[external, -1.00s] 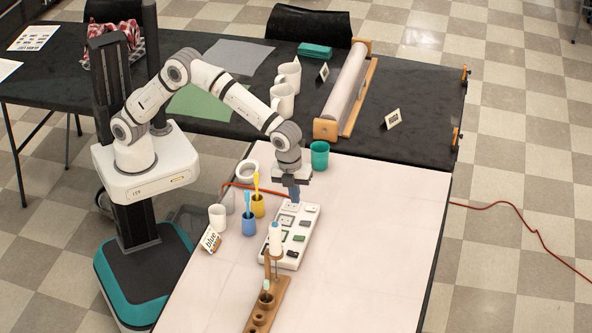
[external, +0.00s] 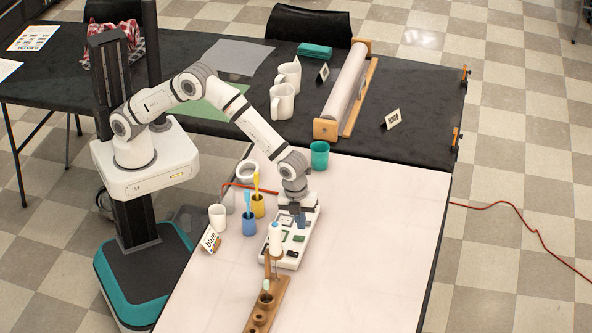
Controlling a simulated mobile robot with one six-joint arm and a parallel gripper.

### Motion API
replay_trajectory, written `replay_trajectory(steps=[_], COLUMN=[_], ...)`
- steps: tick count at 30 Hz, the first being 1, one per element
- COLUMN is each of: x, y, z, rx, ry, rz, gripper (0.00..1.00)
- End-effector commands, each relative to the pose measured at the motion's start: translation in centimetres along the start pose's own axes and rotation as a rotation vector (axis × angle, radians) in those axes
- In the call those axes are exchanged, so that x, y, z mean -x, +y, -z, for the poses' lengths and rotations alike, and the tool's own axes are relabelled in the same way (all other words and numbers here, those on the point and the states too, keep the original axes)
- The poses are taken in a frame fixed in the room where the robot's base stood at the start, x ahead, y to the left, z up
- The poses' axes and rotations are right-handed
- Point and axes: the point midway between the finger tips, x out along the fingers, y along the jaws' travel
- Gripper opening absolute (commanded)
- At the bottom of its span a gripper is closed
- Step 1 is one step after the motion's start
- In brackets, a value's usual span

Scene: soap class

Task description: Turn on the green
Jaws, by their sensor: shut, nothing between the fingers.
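A white panel (external: 286,264) with several sockets and small dark rocker switches lies on the white table. One green switch (external: 298,238) shows in its middle part, and another dark green piece (external: 292,253) is nearer the front. My gripper (external: 300,222) is shut and empty, pointing down over the far half of the panel. Its fingertips are close above or touching the panel; I cannot tell which. The gripper and wrist hide the far switches and sockets. Whether any switch is on is too small to tell.
A white bottle (external: 275,238) stands by the panel's left edge, with a wooden holder (external: 262,306) in front. Blue (external: 249,224) and yellow (external: 257,207) cups with brushes stand left. A teal cup (external: 319,155) stands behind. The table's right side is clear.

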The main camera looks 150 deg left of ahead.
Motion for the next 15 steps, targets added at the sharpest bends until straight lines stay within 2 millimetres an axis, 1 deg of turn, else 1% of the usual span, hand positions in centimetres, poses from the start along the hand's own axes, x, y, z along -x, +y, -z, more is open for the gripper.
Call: replay_trajectory(steps=[1, 3, 6, 10, 15], x=[-0.9, -1.9, -3.0, -3.7, -3.9], y=[0.0, 0.0, 0.0, 0.0, 0.0], z=[0.0, 0.0, 0.0, 0.0, 0.0], rx=[0.0, 0.0, 0.0, 0.0, 0.0], ry=[-0.001, 0.0, 0.0, 0.001, 0.002], rz=[-0.003, -0.002, -0.002, 0.001, 0.001], gripper=[0.0, 0.0, 0.0, 0.0, 0.0])
